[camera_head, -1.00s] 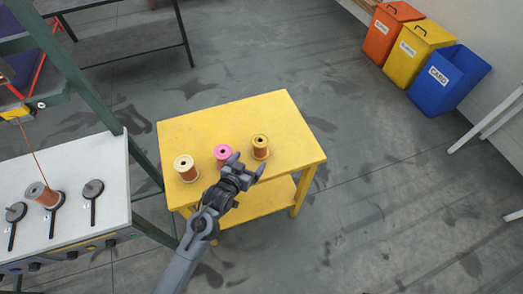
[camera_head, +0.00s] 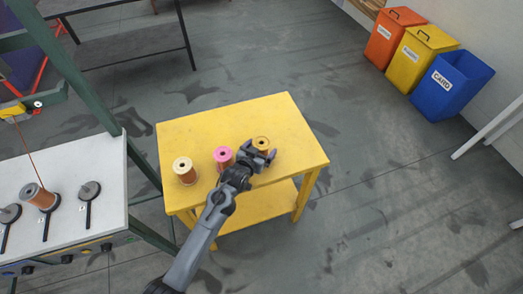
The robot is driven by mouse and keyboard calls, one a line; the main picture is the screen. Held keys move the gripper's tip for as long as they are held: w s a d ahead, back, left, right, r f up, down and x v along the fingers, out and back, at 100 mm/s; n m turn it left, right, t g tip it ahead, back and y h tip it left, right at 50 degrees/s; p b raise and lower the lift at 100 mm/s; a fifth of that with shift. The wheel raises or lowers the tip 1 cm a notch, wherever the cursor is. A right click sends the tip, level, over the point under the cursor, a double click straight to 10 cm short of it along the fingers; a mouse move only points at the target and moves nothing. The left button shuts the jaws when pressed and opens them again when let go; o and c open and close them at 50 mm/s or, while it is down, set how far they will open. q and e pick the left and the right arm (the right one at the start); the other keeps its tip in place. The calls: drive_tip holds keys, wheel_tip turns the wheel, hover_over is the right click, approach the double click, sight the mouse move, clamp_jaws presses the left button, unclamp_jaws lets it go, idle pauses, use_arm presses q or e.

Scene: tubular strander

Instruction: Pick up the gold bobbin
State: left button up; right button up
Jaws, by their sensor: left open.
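The gold bobbin (camera_head: 262,143) stands at the right of a row of three on the yellow table (camera_head: 205,128). Its gold top flange shows, while its lower part is hidden behind my gripper. My left gripper (camera_head: 262,153) is open at the near side of the gold bobbin, with its fingers close to it. I cannot tell whether they touch it. A pink bobbin (camera_head: 223,155) stands in the middle, just left of the gripper. A cream bobbin (camera_head: 184,169) stands at the left. My right gripper is not in view.
Orange (camera_head: 390,35), yellow (camera_head: 418,55) and blue (camera_head: 450,85) bins stand at the upper right. The table's back right is clear.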

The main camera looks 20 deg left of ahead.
use_arm(q)
drive_tip(key=shift+w+f, duration=0.2)
drive_tip(key=shift+w, duration=0.25)
drive_tip(key=c, duration=1.3)
drive_tip(key=shift+r, duration=0.1)
drive_tip(key=shift+c, duration=0.9)
